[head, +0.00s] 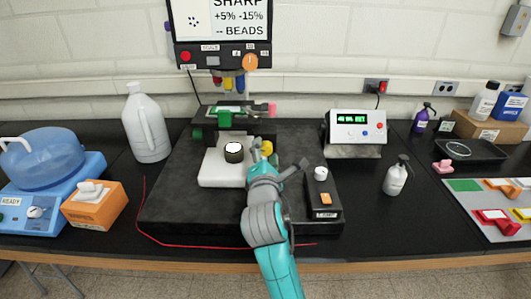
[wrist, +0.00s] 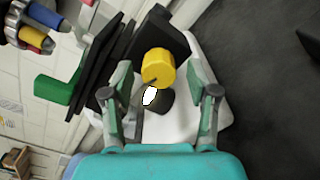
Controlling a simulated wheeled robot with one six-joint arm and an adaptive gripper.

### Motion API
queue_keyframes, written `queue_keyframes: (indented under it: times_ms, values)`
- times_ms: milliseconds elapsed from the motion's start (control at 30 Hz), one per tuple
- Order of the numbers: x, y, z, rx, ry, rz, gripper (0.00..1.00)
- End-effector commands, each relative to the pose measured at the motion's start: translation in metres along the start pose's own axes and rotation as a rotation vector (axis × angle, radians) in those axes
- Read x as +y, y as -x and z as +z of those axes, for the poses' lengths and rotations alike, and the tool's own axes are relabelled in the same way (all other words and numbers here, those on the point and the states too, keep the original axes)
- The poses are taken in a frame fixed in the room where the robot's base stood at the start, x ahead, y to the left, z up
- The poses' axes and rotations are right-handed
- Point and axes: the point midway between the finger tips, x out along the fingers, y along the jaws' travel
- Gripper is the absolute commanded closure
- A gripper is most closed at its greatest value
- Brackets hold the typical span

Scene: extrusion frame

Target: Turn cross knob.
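A yellow round knob (wrist: 157,66) sits on the side of a black stage unit (wrist: 172,35) in the wrist view. In the head view the yellow knob (head: 268,149) is partly behind my gripper. I cannot tell from shape which is the cross knob. My gripper (wrist: 165,85) is open and empty, its fingers spread on either side of the yellow knob in the picture. Contact cannot be seen. In the head view my gripper (head: 262,153) is right of the white block.
A dark cylinder with a bright top (head: 234,152) stands on a white block (head: 218,177), close left of my gripper. The display head (head: 221,53) hangs above. A red cable (head: 190,243) crosses the front.

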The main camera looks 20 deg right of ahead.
Motion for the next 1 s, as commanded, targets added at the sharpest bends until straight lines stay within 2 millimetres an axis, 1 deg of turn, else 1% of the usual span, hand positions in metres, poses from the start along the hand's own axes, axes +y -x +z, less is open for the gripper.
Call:
queue_keyframes:
  times_ms: [233,367,467,800,900,1000]
  values:
    - [0.001,0.000,0.001,-0.002,-0.001,0.002,0.40]
    - [0.001,0.008,0.001,-0.001,-0.001,0.003,0.40]
    - [0.001,0.021,0.001,-0.001,-0.001,0.004,0.40]
    - [0.001,0.087,-0.001,0.001,0.001,0.003,0.40]
    - [0.000,0.102,-0.001,0.001,-0.001,0.002,0.40]
    - [0.001,0.112,0.000,0.000,0.000,0.002,0.40]
